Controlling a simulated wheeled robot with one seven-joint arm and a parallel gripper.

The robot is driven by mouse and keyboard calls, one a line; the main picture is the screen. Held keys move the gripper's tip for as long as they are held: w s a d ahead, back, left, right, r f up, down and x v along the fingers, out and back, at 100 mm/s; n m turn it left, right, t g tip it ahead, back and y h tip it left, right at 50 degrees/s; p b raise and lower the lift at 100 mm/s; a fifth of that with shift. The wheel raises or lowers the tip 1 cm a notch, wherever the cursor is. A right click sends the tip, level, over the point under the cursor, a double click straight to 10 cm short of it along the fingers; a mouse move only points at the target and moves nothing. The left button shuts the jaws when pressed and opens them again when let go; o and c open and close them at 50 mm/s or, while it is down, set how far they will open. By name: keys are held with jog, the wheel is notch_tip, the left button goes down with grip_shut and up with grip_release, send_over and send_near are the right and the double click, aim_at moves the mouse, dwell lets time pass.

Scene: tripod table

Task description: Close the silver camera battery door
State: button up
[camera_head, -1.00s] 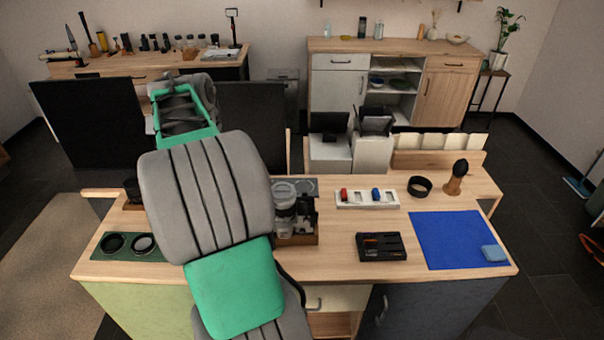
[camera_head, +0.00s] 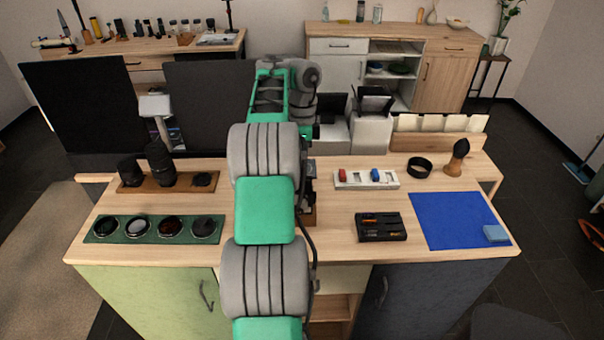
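The silver camera is hidden behind my arm in the head view. Only a narrow dark strip of gear (camera_head: 310,182) shows at the arm's right edge, above the right end of its wooden stand (camera_head: 309,216). I cannot see the battery door or tell its position. My green and grey arm rises through the middle of the view and reaches over the table (camera_head: 335,260). My gripper is hidden behind the arm links, so its fingers and its distance from the camera do not show.
A green mat (camera_head: 152,240) with several round filters and a wooden tray (camera_head: 143,188) with lenses are left of my arm. On the right are a white battery holder (camera_head: 352,186), a black tool case (camera_head: 381,227), a black ring (camera_head: 419,168), a brush (camera_head: 456,158) and a blue cloth (camera_head: 447,217).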

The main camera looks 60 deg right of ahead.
jog(key=shift+c, duration=0.4)
grip_shut()
dwell(1.0)
